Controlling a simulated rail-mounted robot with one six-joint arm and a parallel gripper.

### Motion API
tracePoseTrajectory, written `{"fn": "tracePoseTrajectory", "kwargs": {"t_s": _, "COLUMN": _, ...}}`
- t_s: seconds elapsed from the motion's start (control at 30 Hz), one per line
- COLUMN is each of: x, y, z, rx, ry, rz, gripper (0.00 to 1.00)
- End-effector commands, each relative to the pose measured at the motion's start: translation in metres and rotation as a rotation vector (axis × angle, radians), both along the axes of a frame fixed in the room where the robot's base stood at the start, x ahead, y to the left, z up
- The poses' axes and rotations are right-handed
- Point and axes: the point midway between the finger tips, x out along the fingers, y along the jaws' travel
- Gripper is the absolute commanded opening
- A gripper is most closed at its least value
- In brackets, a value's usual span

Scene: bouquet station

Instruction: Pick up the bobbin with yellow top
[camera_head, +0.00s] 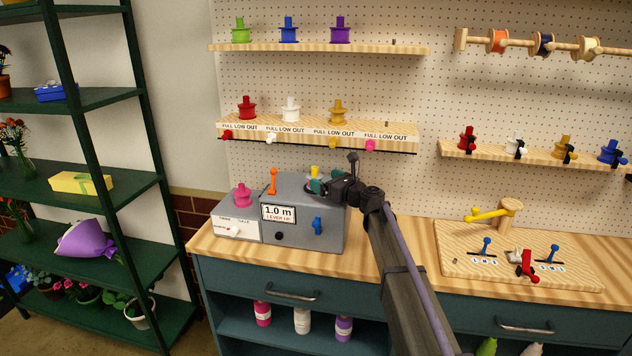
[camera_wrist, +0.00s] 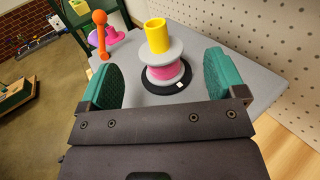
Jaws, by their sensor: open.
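The bobbin with yellow top (camera_wrist: 157,38) stands upright on top of the grey machine (camera_head: 340,215). In the wrist view it has a grey upper flange, a pink winding and a black base ring with a small white mark. In the head view only its yellow top (camera_head: 314,171) shows clearly; my gripper hides the rest. My gripper (camera_wrist: 163,82) is open, with one green finger on each side of the bobbin and a gap to both. The bobbin is slightly ahead of the fingers in the wrist view, and I see no contact.
An orange-knobbed lever (camera_head: 272,181) stands on the grey machine left of the bobbin. The pegboard (camera_wrist: 285,50) is close on the right in the wrist view. A shelf of spools (camera_head: 300,131) hangs above.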

Motion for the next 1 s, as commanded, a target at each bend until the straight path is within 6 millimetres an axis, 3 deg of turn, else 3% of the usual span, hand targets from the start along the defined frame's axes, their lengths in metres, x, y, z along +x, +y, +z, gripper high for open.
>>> {"fn": "tracePoseTrajectory", "kwargs": {"t_s": 0.17, "x": 0.005, "y": 0.006, "z": 0.001, "rx": -0.001, "ry": -0.001, "rz": 0.001, "gripper": 0.89}}
{"fn": "tracePoseTrajectory", "kwargs": {"t_s": 0.43, "x": 0.034, "y": 0.040, "z": 0.003, "rx": -0.002, "ry": -0.001, "rz": 0.002, "gripper": 0.89}}
{"fn": "tracePoseTrajectory", "kwargs": {"t_s": 0.63, "x": 0.034, "y": 0.041, "z": 0.003, "rx": -0.002, "ry": -0.001, "rz": 0.000, "gripper": 0.89}}
{"fn": "tracePoseTrajectory", "kwargs": {"t_s": 1.0, "x": 0.034, "y": 0.041, "z": 0.003, "rx": -0.002, "ry": -0.001, "rz": 0.001, "gripper": 0.55}}
